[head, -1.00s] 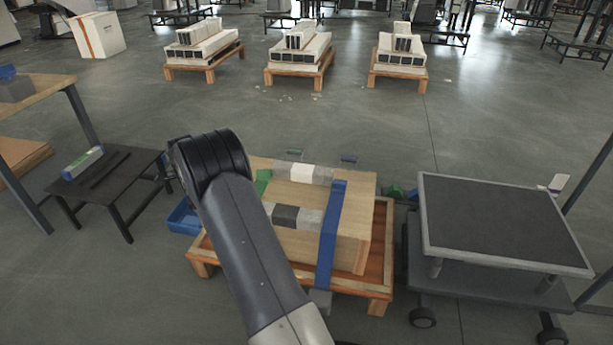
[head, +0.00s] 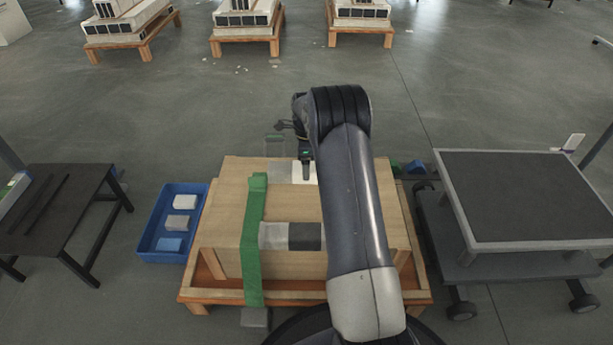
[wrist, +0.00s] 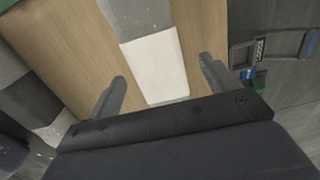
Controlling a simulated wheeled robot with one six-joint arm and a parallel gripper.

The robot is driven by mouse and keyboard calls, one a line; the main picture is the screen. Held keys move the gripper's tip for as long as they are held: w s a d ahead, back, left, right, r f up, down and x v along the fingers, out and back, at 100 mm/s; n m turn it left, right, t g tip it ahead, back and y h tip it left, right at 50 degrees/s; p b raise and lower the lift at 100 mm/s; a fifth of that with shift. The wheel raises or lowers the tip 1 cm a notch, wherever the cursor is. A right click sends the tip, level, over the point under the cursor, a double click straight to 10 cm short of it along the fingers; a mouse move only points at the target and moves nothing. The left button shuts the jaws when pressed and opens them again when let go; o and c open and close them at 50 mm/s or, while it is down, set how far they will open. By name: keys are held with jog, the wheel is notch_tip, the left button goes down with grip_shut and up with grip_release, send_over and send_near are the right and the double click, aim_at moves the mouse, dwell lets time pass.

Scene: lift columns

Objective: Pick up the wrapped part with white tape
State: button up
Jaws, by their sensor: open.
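The white-taped part (head: 302,172) is a pale white patch in the far row on top of the wooden crate (head: 225,215). Grey wrapping (head: 279,168) adjoins it on the left. My gripper (head: 306,172) points down over it and hides part of it. In the wrist view the white face (wrist: 158,62) lies between my open fingers (wrist: 163,72), with grey wrapping beyond it. I cannot tell whether the fingers touch it. My arm hides the row's right end.
A green strap (head: 254,240) crosses the crate's left side. A near row shows grey and dark pieces (head: 304,237). A blue bin (head: 146,246) with small blocks stands left, beside a black table (head: 60,195). A grey cart (head: 520,235) stands right.

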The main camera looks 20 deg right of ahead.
notch_tip(320, 180, down, 2)
jog(key=shift+f, duration=0.1)
jog(key=shift+c, duration=0.5)
jog(key=shift+a+r, duration=0.1)
jog(key=shift+r, duration=0.1)
jog(key=c, duration=1.4)
